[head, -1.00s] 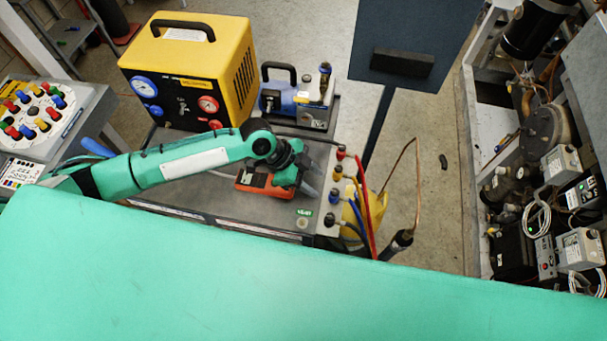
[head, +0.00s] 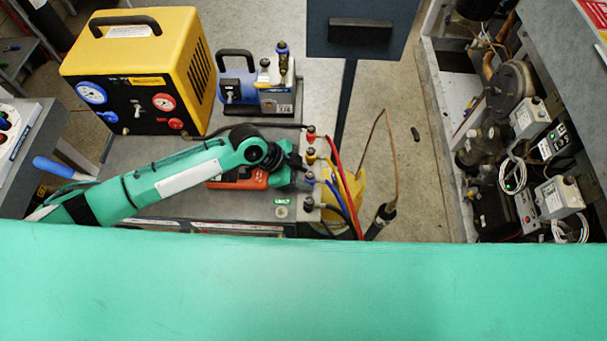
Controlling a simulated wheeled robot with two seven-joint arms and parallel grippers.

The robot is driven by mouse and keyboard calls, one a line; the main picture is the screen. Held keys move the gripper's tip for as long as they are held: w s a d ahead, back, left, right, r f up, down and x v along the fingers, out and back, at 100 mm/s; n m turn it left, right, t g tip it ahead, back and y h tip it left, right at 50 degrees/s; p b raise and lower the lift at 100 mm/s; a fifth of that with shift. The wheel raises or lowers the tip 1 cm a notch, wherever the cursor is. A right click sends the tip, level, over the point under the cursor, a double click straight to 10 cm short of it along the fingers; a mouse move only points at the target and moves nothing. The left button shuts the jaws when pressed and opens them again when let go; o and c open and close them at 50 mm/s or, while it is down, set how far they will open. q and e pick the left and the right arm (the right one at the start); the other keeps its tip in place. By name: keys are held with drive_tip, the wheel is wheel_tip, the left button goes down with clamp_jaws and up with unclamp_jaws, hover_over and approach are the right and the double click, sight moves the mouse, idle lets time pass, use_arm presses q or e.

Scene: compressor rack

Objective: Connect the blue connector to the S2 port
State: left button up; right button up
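The blue connector (head: 309,177), with a blue hose, sits in a row on the right edge of the grey cart between a yellow connector (head: 310,155) and a black one (head: 308,203). A red connector (head: 310,134) heads the row. My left gripper (head: 297,168) is just left of the row, close to the blue and yellow connectors. Its fingers are small and dark, so I cannot tell whether they touch a connector or are open. No port marked S2 can be made out. My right gripper is out of view.
On the cart (head: 262,212) stand a yellow machine with gauges (head: 150,70), a blue pump (head: 262,85) and an orange-red device (head: 238,180) under my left arm. A dark panel on a post (head: 357,30) stands behind. The compressor rack (head: 500,120) is at right, across open floor (head: 420,180).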

sight(310, 174)
use_arm(q)
drive_tip(key=c, duration=0.5)
drive_tip(key=shift+r, duration=0.15)
drive_tip(key=shift+r, duration=0.1)
drive_tip(key=shift+r+p, duration=1.25)
drive_tip(key=shift+r, duration=0.15)
